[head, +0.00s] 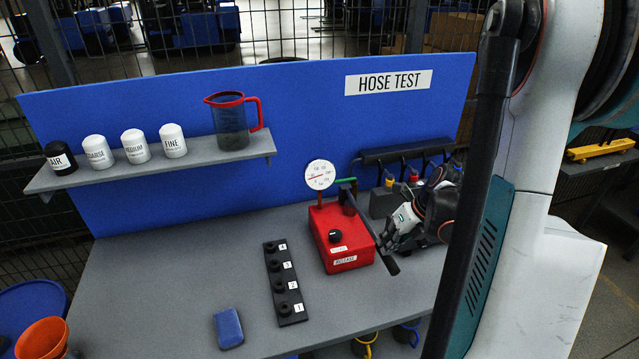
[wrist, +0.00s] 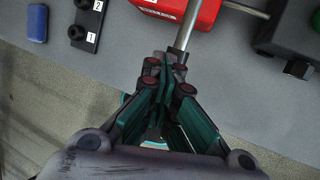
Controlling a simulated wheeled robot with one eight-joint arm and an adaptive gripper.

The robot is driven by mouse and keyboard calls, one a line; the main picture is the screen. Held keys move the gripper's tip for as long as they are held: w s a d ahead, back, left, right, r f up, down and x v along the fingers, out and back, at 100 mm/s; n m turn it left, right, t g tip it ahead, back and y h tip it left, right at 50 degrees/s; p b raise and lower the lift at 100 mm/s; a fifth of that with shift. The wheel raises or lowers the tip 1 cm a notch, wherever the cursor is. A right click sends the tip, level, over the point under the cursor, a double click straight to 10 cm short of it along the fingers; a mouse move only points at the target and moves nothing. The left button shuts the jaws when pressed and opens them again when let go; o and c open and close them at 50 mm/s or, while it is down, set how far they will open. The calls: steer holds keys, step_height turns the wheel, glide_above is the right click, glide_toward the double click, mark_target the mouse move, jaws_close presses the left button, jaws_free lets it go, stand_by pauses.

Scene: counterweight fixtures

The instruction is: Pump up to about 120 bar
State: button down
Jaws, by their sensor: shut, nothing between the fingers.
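The red hand pump (head: 340,238) sits on the grey bench, with a black knob (head: 335,236) on top and a front label that seems to read "RELEASE". A round white gauge (head: 320,175) stands at its back; its red needle shows, but the value is too small to read. The pump's lever (head: 365,222) slants down to the front right and ends in a dark grip (head: 388,262). My gripper (head: 388,240) is shut and empty beside the lever. In the wrist view the fingertips (wrist: 166,72) are together at the metal lever rod (wrist: 186,30); contact is unclear.
Black fittings with coloured hose ends (head: 388,183) stand behind my gripper. A numbered black strip (head: 284,283) and a blue block (head: 228,328) lie left of the pump. A shelf (head: 200,160) holds labelled cups and a jug (head: 231,125). The bench's left part is clear.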

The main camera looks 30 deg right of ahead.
step_height(320, 180, down, 3)
steer(key=shift+r+b, duration=0.1)
steer(key=shift+b, duration=0.8)
step_height(320, 180, up, 12)
steer(key=p, duration=0.8)
step_height(320, 180, down, 12)
steer(key=b, duration=1)
step_height(320, 180, up, 12)
steer(key=p, duration=0.8)
